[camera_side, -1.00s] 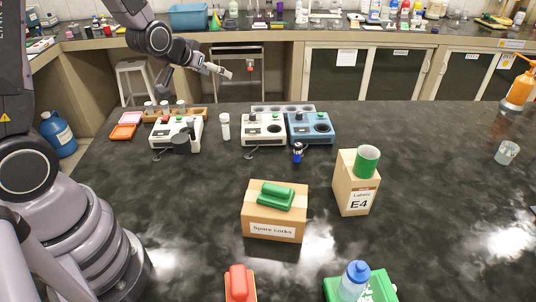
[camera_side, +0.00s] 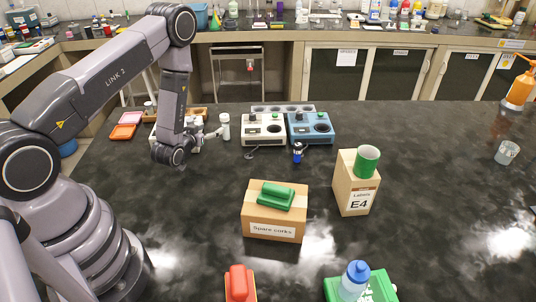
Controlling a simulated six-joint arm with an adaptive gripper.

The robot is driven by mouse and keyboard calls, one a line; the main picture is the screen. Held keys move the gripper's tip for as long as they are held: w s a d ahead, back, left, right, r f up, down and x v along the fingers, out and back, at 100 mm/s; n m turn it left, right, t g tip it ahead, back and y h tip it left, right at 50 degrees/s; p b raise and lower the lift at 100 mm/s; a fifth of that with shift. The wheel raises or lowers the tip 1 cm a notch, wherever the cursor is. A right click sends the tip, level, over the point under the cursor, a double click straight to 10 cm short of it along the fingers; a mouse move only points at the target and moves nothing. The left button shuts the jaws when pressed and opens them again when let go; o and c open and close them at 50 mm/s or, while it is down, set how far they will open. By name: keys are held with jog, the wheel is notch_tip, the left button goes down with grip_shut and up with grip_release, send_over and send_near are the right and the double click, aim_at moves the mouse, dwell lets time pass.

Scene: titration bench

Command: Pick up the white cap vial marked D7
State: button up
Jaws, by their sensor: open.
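A white-capped vial (camera_side: 225,126) stands upright on the dark bench, just left of the white instrument. Any marking on it is too small to read, so I cannot confirm D7. My gripper (camera_side: 216,132) is low over the bench, close to the left side of this vial, and is open. I cannot tell whether the fingers touch or straddle it. Another vial (camera_side: 149,108) shows at the left end of the wooden rack (camera_side: 195,112); the rack's middle is hidden by my arm.
A white instrument (camera_side: 263,129) and a blue one (camera_side: 311,128) stand to the right, with a small blue bottle (camera_side: 297,153) in front. Another instrument at left is mostly hidden behind my arm. The spare corks box (camera_side: 273,229) and E4 box (camera_side: 354,194) stand nearer.

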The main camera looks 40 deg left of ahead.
aim_at(223, 122)
jog(key=x, duration=0.9)
jog(key=shift+w+d+f, duration=0.1)
jog(key=shift+w, duration=0.2)
jog(key=shift+c, duration=0.3)
grip_shut()
